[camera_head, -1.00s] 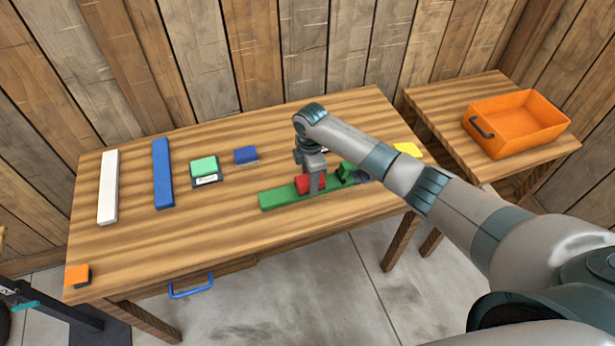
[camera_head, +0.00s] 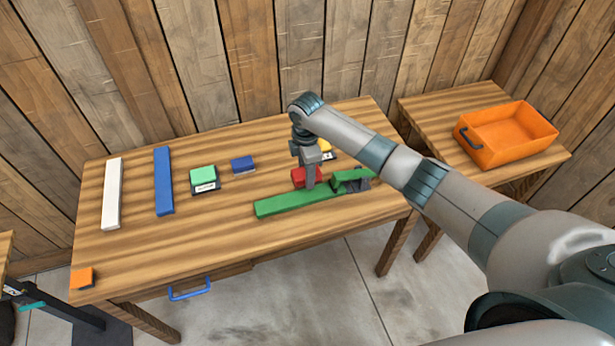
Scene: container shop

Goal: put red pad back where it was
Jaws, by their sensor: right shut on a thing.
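The red pad (camera_head: 299,177) is a small red block at the right half of the table, partly hidden by my gripper. My right gripper (camera_head: 311,183) points down and is shut on the red pad. The pad shows just behind the long green strip (camera_head: 285,204); whether it touches the table or hangs slightly above it I cannot tell. My left gripper is not in view.
Left on the table (camera_head: 230,225) are a white strip (camera_head: 112,195), a blue strip (camera_head: 163,182), a green pad (camera_head: 203,174), a blue pad (camera_head: 242,164) and an orange pad (camera_head: 82,277). A green piece (camera_head: 350,175) lies beside my forearm. An orange crate (camera_head: 505,140) stands on the side table.

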